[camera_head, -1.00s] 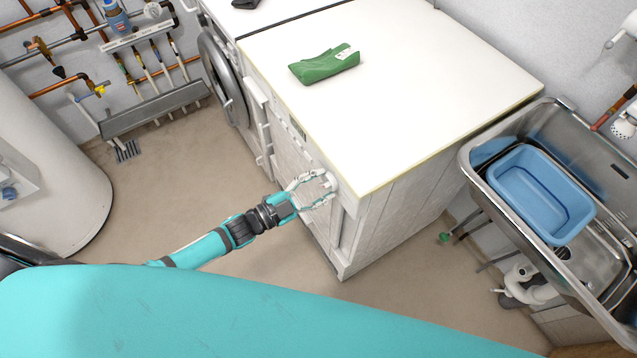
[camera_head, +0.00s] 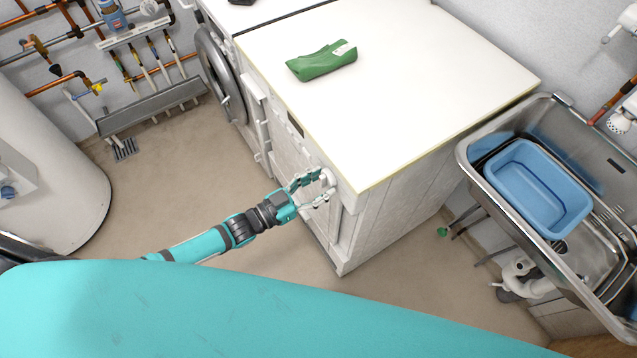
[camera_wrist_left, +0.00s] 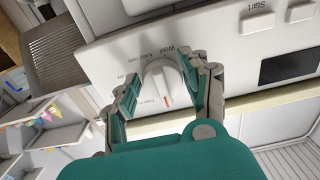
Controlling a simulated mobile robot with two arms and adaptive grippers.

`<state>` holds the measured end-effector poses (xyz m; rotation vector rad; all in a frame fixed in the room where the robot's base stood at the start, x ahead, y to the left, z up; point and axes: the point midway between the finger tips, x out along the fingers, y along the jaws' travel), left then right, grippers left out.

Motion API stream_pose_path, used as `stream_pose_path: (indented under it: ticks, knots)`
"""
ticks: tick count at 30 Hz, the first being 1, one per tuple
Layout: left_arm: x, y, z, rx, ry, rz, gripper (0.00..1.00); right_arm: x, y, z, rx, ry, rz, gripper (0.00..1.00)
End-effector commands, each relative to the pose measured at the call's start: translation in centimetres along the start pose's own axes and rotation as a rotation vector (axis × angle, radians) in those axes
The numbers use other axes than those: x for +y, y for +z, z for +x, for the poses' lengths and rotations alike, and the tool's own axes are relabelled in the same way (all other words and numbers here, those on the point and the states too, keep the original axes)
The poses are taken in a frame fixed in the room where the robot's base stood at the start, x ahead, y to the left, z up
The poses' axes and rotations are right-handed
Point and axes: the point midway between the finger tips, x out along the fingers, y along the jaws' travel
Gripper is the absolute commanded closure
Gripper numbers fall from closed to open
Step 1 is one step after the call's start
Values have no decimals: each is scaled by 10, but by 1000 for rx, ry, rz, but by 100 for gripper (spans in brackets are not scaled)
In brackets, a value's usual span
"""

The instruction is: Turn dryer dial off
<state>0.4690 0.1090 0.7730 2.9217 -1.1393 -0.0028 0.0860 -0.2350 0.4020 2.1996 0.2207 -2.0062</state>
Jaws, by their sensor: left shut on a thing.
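The dryer (camera_head: 290,165) is the white machine with a wide white top; its front faces left. Its white round dial (camera_head: 327,178) is at the near end of the front panel. In the left wrist view the dial (camera_wrist_left: 158,84) sits between my two fingers, with a red mark on the side toward my palm. Printed labels ring it; I read "Wool" and "Easy Care", others are too small. My left gripper (camera_head: 317,188) is shut on the dial, one finger on each side; it also shows in the left wrist view (camera_wrist_left: 160,88). My right gripper is not in view.
A green packet (camera_head: 322,62) lies on the dryer top. A start button (camera_wrist_left: 257,21) and dark display (camera_wrist_left: 290,66) are on the panel. A steel sink (camera_head: 590,270) with a blue tub (camera_head: 540,190) is at right. A white tank (camera_head: 45,170) is at left. The floor between is clear.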

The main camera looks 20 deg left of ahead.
Motion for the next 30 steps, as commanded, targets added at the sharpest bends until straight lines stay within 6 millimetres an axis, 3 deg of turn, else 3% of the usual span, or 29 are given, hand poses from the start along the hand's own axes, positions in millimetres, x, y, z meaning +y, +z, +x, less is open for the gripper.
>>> stream_pose_path:
  ticks: [12,13,17,26,30]
  knots:
    - [1,2,-1,-5,1,-12,86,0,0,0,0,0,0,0]
    - [1,2,-1,-5,1,-12,52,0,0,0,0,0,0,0]
    - [1,2,-1,-4,1,-11,35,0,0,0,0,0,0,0]
    - [1,1,-1,-2,0,-9,32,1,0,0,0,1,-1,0]
    - [0,1,-13,-4,0,-9,32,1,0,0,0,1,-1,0]
